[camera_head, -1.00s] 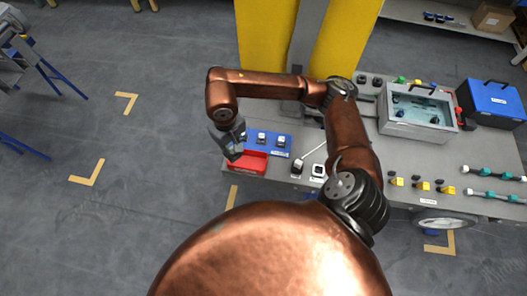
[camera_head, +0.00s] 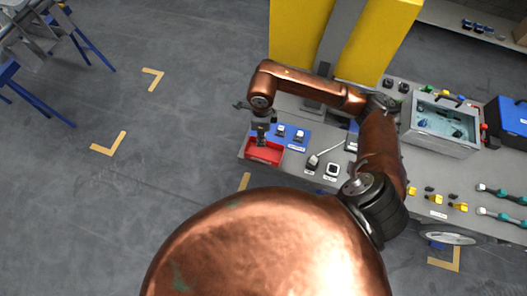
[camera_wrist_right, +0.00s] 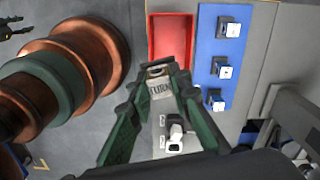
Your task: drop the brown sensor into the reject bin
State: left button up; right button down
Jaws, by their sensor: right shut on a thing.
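My right gripper (camera_head: 262,138) points down over the red bin (camera_head: 263,153), near the left end of the bench. In the right wrist view, the two green fingers of this gripper (camera_wrist_right: 160,72) close on a small grey-brown piece (camera_wrist_right: 158,69), which I take for the brown sensor. Only part of it shows between the fingertips. The open red bin (camera_wrist_right: 172,30) lies just beyond the fingertips in that view, and its visible floor looks empty. In the head view the held piece is too small and hidden to make out. My left gripper is not in view.
A blue mat (camera_wrist_right: 222,75) with small white-and-dark parts lies right beside the bin. A white-topped part (camera_wrist_right: 175,130) stands on the bench nearer the wrist. A grey open case (camera_head: 440,125) and a blue box (camera_head: 514,124) stand farther right. Floor lies left of the bench.

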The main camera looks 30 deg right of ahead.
jog(key=m, duration=0.2)
jog(key=shift+w+d+f+m, duration=0.1)
jog(key=shift+d+f+m, duration=0.2)
jog(key=shift+m, duration=0.1)
jog(key=shift+d+f+m, duration=0.1)
jog(key=shift+f+m, duration=0.2)
jog(key=shift+m, duration=0.9)
jog(key=m, duration=0.1)
jog(key=f+m, duration=0.1)
jog(key=m, duration=0.3)
jog(key=shift+d+f+p, duration=0.15)
jog(key=shift+d+p, duration=0.25)
jog(key=shift+d+f+m, duration=0.15)
jog(key=shift+m, duration=0.45)
jog(key=shift+d+f+m, duration=0.1)
jog(key=shift+f+m, duration=0.05)
jog(key=shift+m, duration=0.45)
jog(key=f+m+b, duration=0.1)
jog(key=f+m, duration=0.1)
jog(key=d+f+m+b, duration=0.1)
jog(key=f+m, duration=0.2)
jog(key=f+m+b, duration=0.2)
jog(key=f+m, duration=0.1)
jog(key=shift+d+f, duration=0.15)
jog(key=shift+d, duration=0.1)
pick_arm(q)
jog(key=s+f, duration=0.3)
